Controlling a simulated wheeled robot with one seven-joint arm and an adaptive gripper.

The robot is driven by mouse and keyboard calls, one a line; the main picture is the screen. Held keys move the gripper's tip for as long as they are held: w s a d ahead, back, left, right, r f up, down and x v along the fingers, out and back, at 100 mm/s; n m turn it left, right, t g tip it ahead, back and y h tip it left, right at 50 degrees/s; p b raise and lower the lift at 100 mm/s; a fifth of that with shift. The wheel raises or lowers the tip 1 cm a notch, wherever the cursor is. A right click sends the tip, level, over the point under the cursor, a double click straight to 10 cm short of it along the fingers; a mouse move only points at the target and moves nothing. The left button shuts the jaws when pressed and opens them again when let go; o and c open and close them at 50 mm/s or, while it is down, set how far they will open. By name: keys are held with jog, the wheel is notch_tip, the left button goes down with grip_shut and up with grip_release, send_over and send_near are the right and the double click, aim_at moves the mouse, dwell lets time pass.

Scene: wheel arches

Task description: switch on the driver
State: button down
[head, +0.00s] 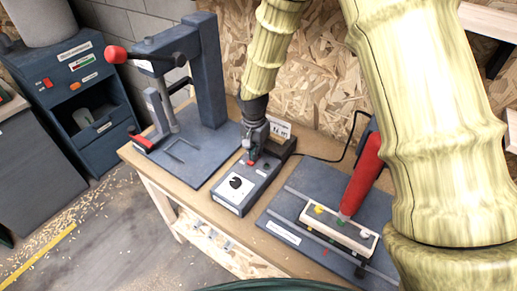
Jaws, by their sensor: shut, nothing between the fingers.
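A dark control box (229,199) lies on the wooden bench, with a black knob (236,183) on a white dial and a small red switch (250,163) behind the knob. My gripper (253,156) points down over the box, shut and empty, with its tips at the red switch. I cannot tell whether the tips touch it or which way it is set. A red-handled driver (362,176) stands tilted over a pale block (345,233) on a dark plate at the right. A black cable runs behind the box toward the driver's side.
A dark press (208,75) with a red-knobbed lever (116,55) stands left of the box on the bench (150,165). A dark machine (85,100) stands at the far left. A small white card (280,127) stands behind my gripper. My arm covers much of the right side.

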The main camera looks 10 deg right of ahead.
jog(key=shift+s+a, duration=0.1)
jog(key=shift+a, duration=0.1)
jog(key=shift+d, duration=0.15)
jog(key=shift+r+p, duration=0.5)
jog(key=shift+r, duration=0.1)
notch_tip(320, 180, up, 3)
jog(key=shift+f+p, duration=0.1)
jog(key=shift+p, duration=0.85)
notch_tip(320, 180, up, 10)
jog(key=b, duration=0.4)
jog(key=shift+s+a, duration=0.2)
jog(key=shift+a, duration=0.05)
